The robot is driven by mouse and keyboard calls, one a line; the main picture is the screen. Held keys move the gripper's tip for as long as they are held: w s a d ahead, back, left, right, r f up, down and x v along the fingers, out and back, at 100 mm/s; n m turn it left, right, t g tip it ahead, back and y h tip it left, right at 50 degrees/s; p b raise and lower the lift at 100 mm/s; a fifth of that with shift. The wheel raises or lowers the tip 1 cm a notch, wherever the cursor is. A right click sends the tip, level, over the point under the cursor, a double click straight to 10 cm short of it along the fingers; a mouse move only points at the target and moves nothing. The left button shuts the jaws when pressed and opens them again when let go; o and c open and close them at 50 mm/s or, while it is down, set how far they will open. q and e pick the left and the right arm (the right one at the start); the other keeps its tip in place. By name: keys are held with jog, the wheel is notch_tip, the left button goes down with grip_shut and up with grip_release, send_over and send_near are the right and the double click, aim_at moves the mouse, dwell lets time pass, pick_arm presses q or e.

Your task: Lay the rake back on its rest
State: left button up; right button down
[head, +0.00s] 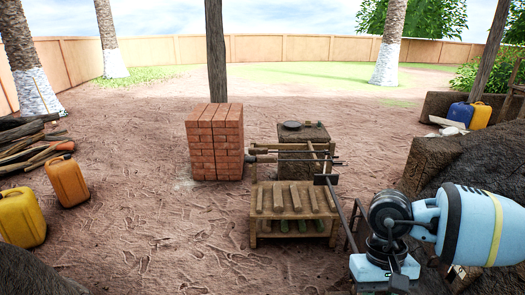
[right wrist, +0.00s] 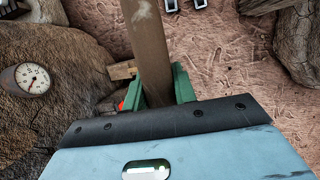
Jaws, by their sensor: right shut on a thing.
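The rake shows a dark flat head (head: 326,180) in the head view, with its thin shaft running down and right toward my right arm. In the right wrist view its brown wooden handle (right wrist: 142,35) runs up from between the green fingers. My right gripper (right wrist: 158,88) is shut on that handle. In the head view its fingers are hidden behind my own wrist. A wooden rack (head: 331,152) behind the rake head carries long thin tools with handles at the left; I cannot tell for certain that it is the rake's rest. My left gripper is out of view.
A dark mud wall (head: 450,160) bounds the right. A gauge (right wrist: 32,78) sits on mud in the wrist view.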

jog(key=w+x, duration=0.1)
jog(key=x, duration=1.3)
jog(key=shift+f, duration=0.5)
